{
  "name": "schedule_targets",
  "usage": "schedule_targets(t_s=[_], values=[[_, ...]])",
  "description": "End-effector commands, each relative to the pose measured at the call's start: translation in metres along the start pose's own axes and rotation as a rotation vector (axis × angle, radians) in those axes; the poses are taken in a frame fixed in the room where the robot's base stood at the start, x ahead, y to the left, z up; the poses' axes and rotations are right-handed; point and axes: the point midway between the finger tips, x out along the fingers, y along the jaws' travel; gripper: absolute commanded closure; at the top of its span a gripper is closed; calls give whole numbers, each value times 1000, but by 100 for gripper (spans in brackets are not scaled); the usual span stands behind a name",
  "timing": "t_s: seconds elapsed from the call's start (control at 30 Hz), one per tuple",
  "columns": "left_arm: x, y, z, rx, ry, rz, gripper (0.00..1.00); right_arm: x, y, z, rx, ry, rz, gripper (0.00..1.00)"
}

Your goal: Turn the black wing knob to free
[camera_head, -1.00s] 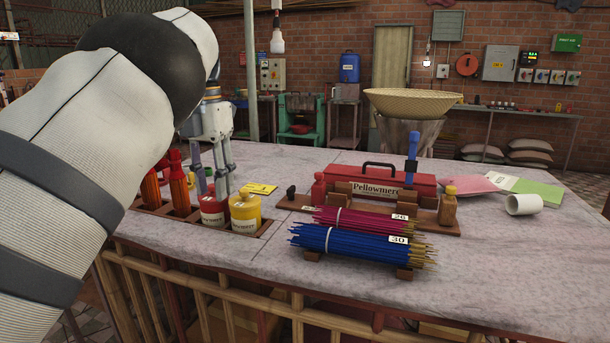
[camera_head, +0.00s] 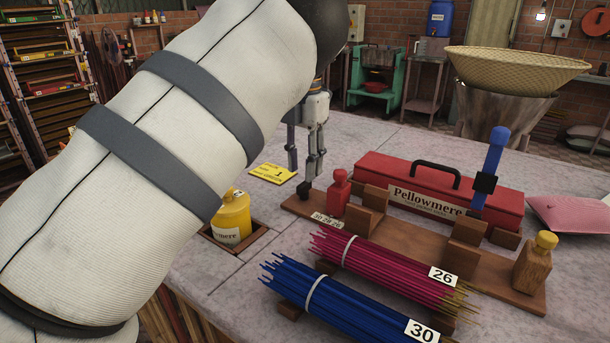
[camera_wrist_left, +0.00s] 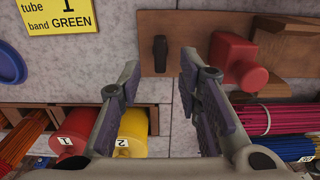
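The black wing knob (camera_head: 305,189) stands at the left end of the brown wooden board (camera_head: 418,241), beside a red bottle (camera_head: 339,194). In the left wrist view the knob (camera_wrist_left: 160,56) shows between and beyond my fingertips, with its long side running up and down the picture. My left gripper (camera_head: 304,174) points down close above the knob. In the wrist view its fingers (camera_wrist_left: 160,59) are spread wide with nothing held; contact with the knob cannot be made out. My right gripper is out of view.
A yellow card (camera_head: 273,174) lies left of the knob, and a yellow jar (camera_head: 232,217) sits in a recess nearer. The red Pellowmere box (camera_head: 440,187), a blue-handled tool (camera_head: 490,170), magenta sticks (camera_head: 385,266) and blue sticks (camera_head: 340,307) are to the right.

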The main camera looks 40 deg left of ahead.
Motion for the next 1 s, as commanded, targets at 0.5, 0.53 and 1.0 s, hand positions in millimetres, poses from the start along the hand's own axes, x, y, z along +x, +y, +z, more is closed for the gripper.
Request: schedule_targets(t_s=[0.5, 0.53, 1.0], values=[[38, 0, 0, 0, 0, 0, 68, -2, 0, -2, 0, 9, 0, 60], [38, 0, 0, 0, 0, 0, 73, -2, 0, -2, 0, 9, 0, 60], [37, 0, 0, -18, -1, 0, 100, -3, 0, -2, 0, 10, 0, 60]])
